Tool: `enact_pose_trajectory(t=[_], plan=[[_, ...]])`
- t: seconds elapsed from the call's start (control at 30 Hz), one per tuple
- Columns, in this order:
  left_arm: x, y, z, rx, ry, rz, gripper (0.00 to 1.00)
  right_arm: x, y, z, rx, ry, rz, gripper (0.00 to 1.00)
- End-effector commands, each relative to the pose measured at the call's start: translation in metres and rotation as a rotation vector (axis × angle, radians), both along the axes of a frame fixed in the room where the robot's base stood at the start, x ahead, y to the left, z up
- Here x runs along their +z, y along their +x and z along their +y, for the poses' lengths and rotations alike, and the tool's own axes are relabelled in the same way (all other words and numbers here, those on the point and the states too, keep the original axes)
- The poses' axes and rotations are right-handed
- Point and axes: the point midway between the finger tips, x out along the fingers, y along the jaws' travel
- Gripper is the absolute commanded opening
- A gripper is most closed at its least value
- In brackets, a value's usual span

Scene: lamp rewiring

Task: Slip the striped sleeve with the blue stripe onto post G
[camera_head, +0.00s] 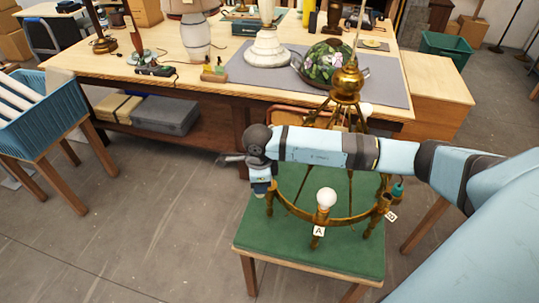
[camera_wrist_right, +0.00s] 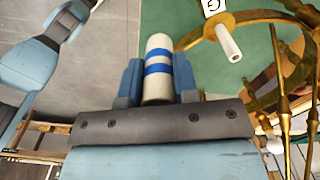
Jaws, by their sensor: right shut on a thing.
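My right gripper (camera_wrist_right: 158,85) is shut on the striped sleeve (camera_wrist_right: 157,92), a cream tube with blue bands, held lengthwise between its fingers. In the head view the right gripper (camera_head: 262,186) hangs at the left side of the brass chandelier (camera_head: 347,216); the sleeve cannot be made out there. Post G (camera_wrist_right: 230,44) is a bare pale stub on a brass cup, beside a white tag with G (camera_wrist_right: 214,6). The sleeve is apart from post G, to its left in the wrist view. Post G is hidden in the head view. My left gripper is not in view.
The chandelier stands on a green-topped stool (camera_head: 300,255). It bears a white bulb (camera_head: 326,197) by tag A (camera_head: 318,231) and a teal piece (camera_head: 398,190) at its right. The workbench (camera_head: 225,75) with lamps is behind; a blue crate (camera_head: 30,125) stands at left.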

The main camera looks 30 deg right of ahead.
Motion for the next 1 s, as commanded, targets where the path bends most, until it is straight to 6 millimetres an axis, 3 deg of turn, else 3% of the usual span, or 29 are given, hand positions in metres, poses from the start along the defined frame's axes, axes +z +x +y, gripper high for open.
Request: enact_pose_trajectory(t=[0.6, 0.8, 1.0], plan=[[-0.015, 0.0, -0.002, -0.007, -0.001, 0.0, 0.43, 0.016, 0.051, -0.055, -1.825, 0.001, 0.002, 0.06], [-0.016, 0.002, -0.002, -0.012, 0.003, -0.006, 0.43, 0.02, 0.059, -0.07, -2.254, 0.001, 0.001, 0.06], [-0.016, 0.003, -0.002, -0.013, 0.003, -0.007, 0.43, 0.021, 0.062, -0.076, -2.438, 0.0, 0.001, 0.06]])
